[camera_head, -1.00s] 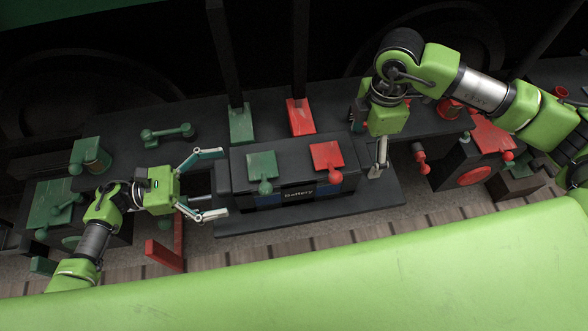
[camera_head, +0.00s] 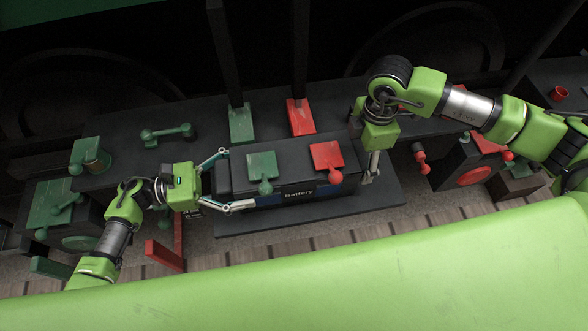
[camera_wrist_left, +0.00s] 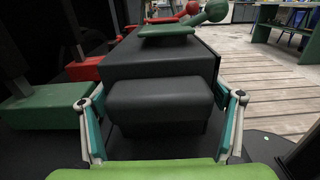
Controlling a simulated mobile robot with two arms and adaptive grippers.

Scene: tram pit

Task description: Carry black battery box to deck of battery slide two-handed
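The black battery box (camera_head: 290,196), labelled "Battery", has a green terminal block (camera_head: 262,165) and a red one (camera_head: 326,155) on top. It stands on or just over a dark flat plate (camera_head: 320,219); I cannot tell if that is the slide deck. My left gripper (camera_head: 226,180) is open at the box's left end. In the left wrist view its fingers stand on either side of the box's protruding end block (camera_wrist_left: 160,100), with small gaps. My right gripper (camera_head: 370,178) points down at the box's right end; its far finger is hidden, so its opening is unclear.
A dark bench behind holds a green lever (camera_head: 167,134) and green and red feet (camera_head: 301,117) of dark posts. A red upright piece (camera_head: 165,256) stands near my left arm. A box with a red disc (camera_head: 474,176) is at the right.

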